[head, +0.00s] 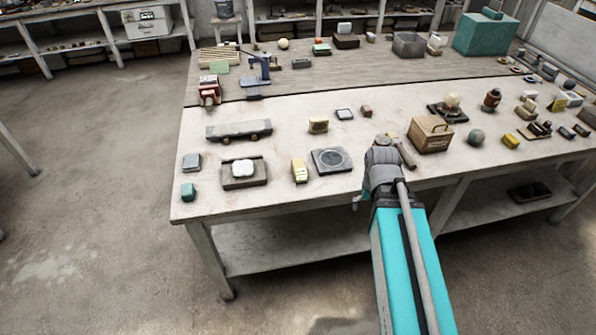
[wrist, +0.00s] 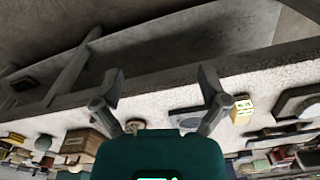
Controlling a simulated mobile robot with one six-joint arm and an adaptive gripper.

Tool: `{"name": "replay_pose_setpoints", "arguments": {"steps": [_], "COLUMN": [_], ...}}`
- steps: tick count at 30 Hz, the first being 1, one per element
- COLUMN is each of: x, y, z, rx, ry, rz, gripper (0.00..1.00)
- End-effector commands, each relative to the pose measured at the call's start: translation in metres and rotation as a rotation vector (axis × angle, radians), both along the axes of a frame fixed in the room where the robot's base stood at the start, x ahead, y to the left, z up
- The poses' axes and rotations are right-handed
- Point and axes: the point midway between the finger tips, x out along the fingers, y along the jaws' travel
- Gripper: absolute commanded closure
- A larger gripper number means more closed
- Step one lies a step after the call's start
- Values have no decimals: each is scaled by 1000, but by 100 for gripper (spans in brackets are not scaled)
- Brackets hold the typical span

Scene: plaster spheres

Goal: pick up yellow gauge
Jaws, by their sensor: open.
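A small upright yellow block with markings, which looks like the yellow gauge (head: 299,170), stands on the table near its front edge, left of my arm. It also shows in the wrist view (wrist: 241,108), just right of my right finger. My gripper (wrist: 161,80) is open and empty, with its fingers apart over the table's front strip. It is above the table and to the right of the gauge in the head view, where its fingertips are hard to make out.
A dark plate with a round dial (head: 331,160) lies between the gauge and my arm. A grey tray with a white piece (head: 244,172) is left of the gauge. A cardboard box (head: 430,134) stands right of my wrist. Bare tabletop lies in front of the gauge.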

Motion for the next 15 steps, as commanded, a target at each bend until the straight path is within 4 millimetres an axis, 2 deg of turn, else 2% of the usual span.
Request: {"name": "replay_pose_setpoints", "arguments": {"steps": [5, 8, 12, 15], "x": [50, 83, 130, 157], "y": [28, 56, 104, 138], "z": [2, 4, 8, 12], "rx": [2, 7, 19, 30], "ry": [-69, -125, -208, -263], "rz": [46, 87, 148, 187], "gripper": [0, 0, 0, 0]}}
